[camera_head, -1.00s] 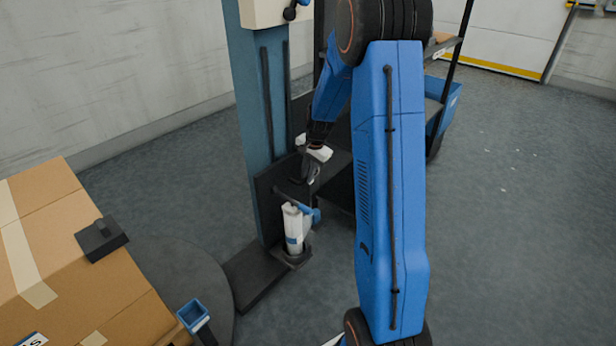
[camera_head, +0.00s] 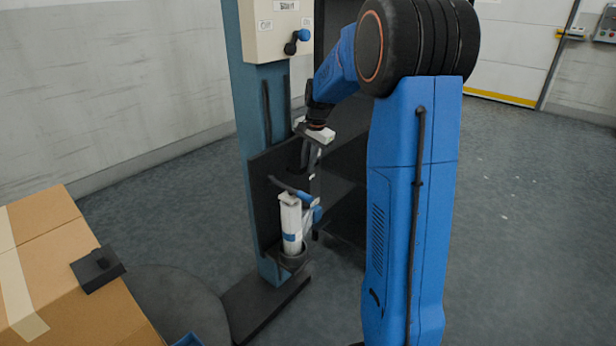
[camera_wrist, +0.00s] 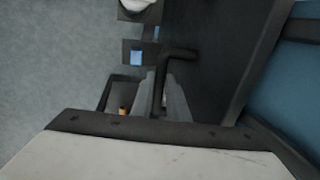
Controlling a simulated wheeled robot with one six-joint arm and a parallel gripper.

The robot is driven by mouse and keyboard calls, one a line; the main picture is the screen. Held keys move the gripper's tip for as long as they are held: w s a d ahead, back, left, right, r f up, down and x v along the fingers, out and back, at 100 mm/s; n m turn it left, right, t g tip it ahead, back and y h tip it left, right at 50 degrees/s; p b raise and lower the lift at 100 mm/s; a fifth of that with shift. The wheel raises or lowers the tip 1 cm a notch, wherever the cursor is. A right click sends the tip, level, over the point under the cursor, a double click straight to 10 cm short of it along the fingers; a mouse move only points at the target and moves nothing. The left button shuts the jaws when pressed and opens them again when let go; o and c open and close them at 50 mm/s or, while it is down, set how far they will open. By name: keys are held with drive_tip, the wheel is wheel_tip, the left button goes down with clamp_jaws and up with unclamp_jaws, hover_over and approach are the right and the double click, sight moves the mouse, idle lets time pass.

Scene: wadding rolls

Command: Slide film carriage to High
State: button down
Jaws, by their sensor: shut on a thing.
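The film carriage (camera_head: 262,205) is a dark plate on the blue mast (camera_head: 256,110). It bears an upright white film roll (camera_head: 291,222) with a blue band, standing in a dark cup. The carriage sits low on the mast, above the dark foot. My gripper (camera_head: 309,172) reaches down to the carriage just above the roll. In the wrist view my gripper (camera_wrist: 172,100) is shut on a black bent handle (camera_wrist: 178,54) of the carriage. The exact contact is partly hidden by the fingers and the wrist body.
A pale control box (camera_head: 277,28) with a blue-knobbed lever tops the mast. Dark shelving is behind my arm.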

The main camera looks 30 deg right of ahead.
drive_tip(key=shift+r, duration=3.4)
drive_tip(key=shift+w+r, duration=0.1)
drive_tip(key=c, duration=1.7)
unclamp_jaws()
drive_tip(key=r, duration=0.4)
drive_tip(key=s+r, duration=0.1)
drive_tip(key=r, duration=0.2)
drive_tip(key=s+r, duration=0.1)
drive_tip(key=r, duration=0.3)
drive_tip(key=shift+s+d+r, duration=0.2)
drive_tip(key=shift+d+r, duration=0.15)
drive_tip(key=shift+d, duration=0.05)
